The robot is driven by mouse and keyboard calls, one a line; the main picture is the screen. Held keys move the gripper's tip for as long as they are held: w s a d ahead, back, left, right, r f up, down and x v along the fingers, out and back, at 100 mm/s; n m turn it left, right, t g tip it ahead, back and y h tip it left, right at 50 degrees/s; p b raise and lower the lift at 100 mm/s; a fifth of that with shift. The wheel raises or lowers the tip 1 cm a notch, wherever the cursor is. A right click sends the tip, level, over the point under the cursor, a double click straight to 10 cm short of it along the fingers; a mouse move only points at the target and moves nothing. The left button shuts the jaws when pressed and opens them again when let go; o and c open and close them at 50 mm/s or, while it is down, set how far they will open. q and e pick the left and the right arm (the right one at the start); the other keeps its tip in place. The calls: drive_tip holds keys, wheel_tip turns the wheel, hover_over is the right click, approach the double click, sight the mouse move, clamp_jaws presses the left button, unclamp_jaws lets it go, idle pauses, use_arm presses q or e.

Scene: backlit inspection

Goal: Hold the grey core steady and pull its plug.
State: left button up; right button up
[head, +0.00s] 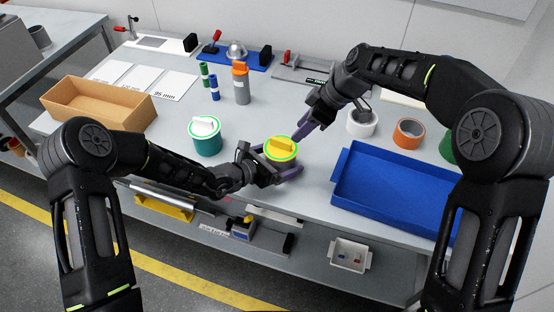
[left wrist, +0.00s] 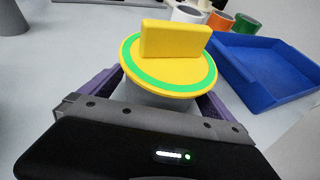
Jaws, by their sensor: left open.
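The grey core (left wrist: 150,97) stands upright on the bench, its grey side showing below a yellow plug (left wrist: 175,42) with a raised bar grip and a green ring. In the head view the yellow plug (head: 281,146) is seated on top and mostly hides the body. My left gripper (head: 276,163) is open, with its purple fingers on either side of the core; the left wrist view shows them flanking it below the plug. My right gripper (head: 303,127) is just above and to the right of the plug, apart from it, fingers slightly spread and empty.
A green canister with a white lid (head: 206,128) stands left of the core. A grey cylinder with an orange top (head: 241,84) stands behind. A blue tray (head: 385,190) is to the right, with tape rolls (head: 409,133) behind it. A cardboard box (head: 95,107) is far left.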

use_arm(q)
drive_tip(key=shift+c, duration=0.2)
drive_tip(key=c, duration=1.4)
